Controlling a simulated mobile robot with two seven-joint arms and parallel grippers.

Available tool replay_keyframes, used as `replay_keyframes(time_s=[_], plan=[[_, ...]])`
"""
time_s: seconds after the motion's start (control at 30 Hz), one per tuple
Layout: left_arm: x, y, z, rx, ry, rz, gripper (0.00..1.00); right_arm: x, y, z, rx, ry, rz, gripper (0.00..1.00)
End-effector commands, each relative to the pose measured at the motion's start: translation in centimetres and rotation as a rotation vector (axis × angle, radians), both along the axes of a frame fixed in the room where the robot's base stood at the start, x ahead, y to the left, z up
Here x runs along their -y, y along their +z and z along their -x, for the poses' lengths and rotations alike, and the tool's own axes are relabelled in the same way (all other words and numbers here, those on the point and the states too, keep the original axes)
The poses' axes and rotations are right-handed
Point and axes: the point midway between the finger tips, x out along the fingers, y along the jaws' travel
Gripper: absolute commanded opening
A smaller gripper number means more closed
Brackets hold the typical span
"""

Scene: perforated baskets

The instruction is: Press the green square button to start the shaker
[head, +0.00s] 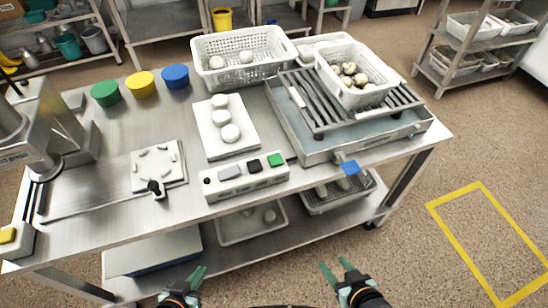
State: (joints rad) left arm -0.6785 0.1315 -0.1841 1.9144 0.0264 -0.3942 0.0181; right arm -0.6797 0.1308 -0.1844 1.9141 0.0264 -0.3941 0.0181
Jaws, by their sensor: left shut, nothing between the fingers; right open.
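The green square button (276,160) sits at the right end of a white control box (246,182) near the table's front edge. The shaker (335,142) is a grey metal tray with a slatted rack, right of the box. A white perforated basket (345,88) holding several pale round pieces stands on the rack. My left gripper (190,276) is shut and empty, low in front of the table, below and left of the button. My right gripper (336,267) is open and empty, below and right of the button. Neither touches anything.
A black button (254,166) adjoins the green one. A blue tab (349,168) juts from the shaker's front. A white board (226,130) with three white balls lies behind the box. A metal press (45,125) stands at left.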

Motion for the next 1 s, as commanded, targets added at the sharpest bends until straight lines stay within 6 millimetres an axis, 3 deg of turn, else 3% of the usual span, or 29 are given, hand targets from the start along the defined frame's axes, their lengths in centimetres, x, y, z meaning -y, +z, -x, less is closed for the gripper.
replay_keyframes(time_s=[0.07, 0.47, 1.0], plan=[[-0.01, 0.0, 0.0, 0.0, 0.0, 0.0, 0.0, 0.0, 0.01, -0.01, 0.0, 0.0, 0.0, 0.44], [-0.01, -0.01, 0.0, 0.0, 0.0, 0.0, 0.0, 0.0, 0.01, -0.01, 0.0, 0.0, 0.0, 0.0], [-0.01, -0.01, 0.0, 0.0, 0.0, 0.0, 0.0, 0.02, 0.01, -0.02, 0.0, 0.0, 0.0, 0.0]])
